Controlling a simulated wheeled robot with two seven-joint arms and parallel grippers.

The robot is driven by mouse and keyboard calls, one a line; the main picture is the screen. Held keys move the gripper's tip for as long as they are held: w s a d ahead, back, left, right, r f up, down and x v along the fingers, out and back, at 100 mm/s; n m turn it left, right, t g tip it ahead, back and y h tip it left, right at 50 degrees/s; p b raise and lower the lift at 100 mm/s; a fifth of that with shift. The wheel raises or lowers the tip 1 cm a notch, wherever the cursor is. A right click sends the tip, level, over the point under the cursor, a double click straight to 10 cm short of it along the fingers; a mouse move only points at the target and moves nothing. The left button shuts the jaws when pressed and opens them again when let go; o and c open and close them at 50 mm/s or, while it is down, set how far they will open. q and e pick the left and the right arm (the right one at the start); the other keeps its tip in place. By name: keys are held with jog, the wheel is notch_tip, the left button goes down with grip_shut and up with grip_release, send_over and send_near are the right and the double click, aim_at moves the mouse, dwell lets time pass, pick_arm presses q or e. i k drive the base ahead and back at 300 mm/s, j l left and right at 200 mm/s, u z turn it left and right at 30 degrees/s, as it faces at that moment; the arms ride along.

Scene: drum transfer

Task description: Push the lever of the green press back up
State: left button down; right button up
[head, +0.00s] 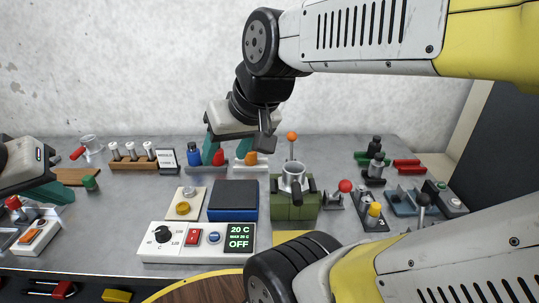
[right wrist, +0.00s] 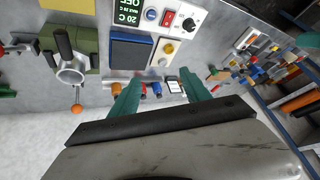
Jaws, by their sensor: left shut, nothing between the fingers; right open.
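The green press (head: 293,207) stands near the middle of the table, with a metal ring-shaped part and dark handles on top. Its lever, a thin rod with an orange ball (head: 292,137), rises behind it in the head view. The press (right wrist: 88,42) and the orange ball (right wrist: 77,108) also show left of my fingers in the right wrist view. My right gripper (head: 228,152) is open and empty, left of the lever and apart from it; its teal fingers (right wrist: 162,95) are spread. My left gripper (head: 55,192) is shut and empty at the left edge, far from the press.
A blue pad (head: 233,198) and a white control box (head: 197,241) reading "OFF" lie left of and in front of the press. A red-ball lever (head: 345,186) stands close to its right. Bottles (head: 194,155) stand at the back near my right fingers.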

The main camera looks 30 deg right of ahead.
aim_at(345, 186)
jog(key=z, duration=1.9)
jog(key=k+j+z, duration=0.15)
jog(key=i, duration=0.05)
